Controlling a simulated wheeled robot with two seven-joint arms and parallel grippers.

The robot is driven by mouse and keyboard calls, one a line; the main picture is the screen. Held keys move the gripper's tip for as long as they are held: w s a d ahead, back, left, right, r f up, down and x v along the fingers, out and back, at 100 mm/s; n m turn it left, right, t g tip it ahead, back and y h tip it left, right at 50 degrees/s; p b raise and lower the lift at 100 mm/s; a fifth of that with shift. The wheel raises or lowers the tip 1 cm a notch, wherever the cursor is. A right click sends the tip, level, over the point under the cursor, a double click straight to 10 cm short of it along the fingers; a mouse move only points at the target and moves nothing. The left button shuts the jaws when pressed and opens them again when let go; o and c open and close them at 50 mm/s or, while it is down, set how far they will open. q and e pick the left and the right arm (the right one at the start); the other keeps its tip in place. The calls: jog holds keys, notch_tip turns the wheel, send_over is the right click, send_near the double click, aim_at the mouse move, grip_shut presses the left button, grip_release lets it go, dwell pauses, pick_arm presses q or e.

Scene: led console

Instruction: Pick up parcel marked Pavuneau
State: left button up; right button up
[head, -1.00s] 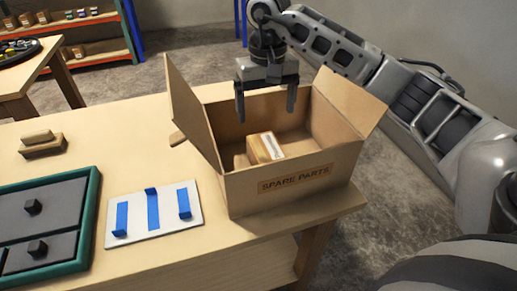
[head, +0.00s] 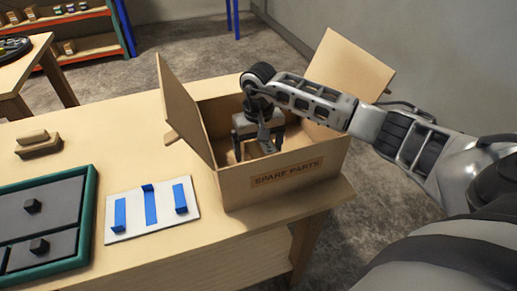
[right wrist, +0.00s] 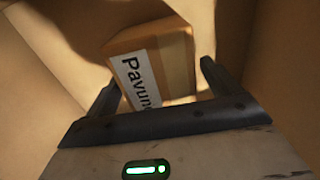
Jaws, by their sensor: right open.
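The parcel (right wrist: 150,62) is a small brown box with a white label reading "Pavun", the rest cut off by my gripper. It lies inside the open cardboard box marked SPARE PARTS (head: 287,178). My right gripper (head: 259,150) is down inside this box, open. In the right wrist view my right gripper (right wrist: 159,76) has one finger on each side of the parcel in the picture; I cannot tell whether they touch it. In the head view the gripper and wrist hide the parcel. My left gripper is not in view.
The box's raised flaps (head: 183,108) and walls stand close around my right gripper. On the table (head: 120,120) are a white board with blue strips (head: 150,212), a green-framed grey panel (head: 45,222) and small wooden blocks (head: 38,148). Shelves (head: 80,50) stand behind.

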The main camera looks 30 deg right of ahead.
jog(key=c, duration=1.3)
jog(key=shift+o, duration=0.2)
